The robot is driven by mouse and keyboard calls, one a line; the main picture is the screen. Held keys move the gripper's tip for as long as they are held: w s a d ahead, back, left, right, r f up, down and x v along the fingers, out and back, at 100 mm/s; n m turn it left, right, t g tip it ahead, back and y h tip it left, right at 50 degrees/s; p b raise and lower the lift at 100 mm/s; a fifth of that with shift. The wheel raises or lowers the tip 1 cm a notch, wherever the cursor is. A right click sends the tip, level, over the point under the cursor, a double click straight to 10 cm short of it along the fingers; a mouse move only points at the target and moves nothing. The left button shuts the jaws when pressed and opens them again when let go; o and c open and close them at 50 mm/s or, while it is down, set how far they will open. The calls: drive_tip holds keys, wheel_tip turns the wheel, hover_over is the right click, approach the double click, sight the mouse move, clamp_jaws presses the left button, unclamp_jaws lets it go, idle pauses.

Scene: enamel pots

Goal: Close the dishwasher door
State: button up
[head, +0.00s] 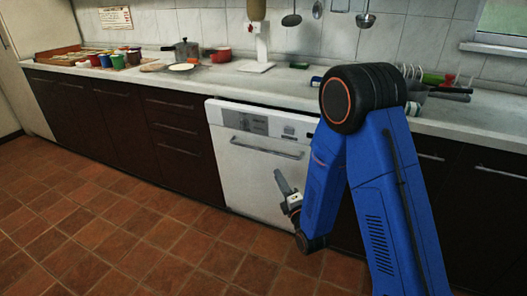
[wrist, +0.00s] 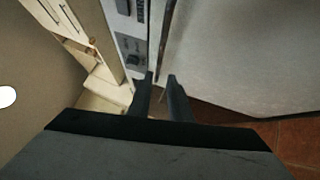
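The white dishwasher door (head: 250,178) stands nearly upright under the counter. Its top edge looks slightly forward of the counter front, though how far is hard to tell. A grey bar handle (head: 266,148) runs across it below the control panel (head: 245,123). My gripper (head: 279,173) is in front of the door, below the handle's right part. In the wrist view my gripper's two dark fingers (wrist: 161,78) are apart with nothing clearly between them. The door's white face (wrist: 240,50) fills the right there, and the handle (wrist: 164,35) runs up beyond the fingertips. My blue arm hides the door's right side.
Dark cabinets (head: 110,115) flank the dishwasher. The counter (head: 225,82) holds a pot (head: 182,52), coloured mugs (head: 112,61) and a dish rack (head: 435,80). Utensils hang on the wall. The tiled floor (head: 130,235) left of my arm is clear.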

sight(264, 150)
drive_tip(key=x, duration=1.6)
drive_tip(key=shift+w+a, duration=0.1)
drive_tip(key=shift+w, duration=0.1)
drive_tip(key=shift+c, duration=0.3)
clamp_jaws()
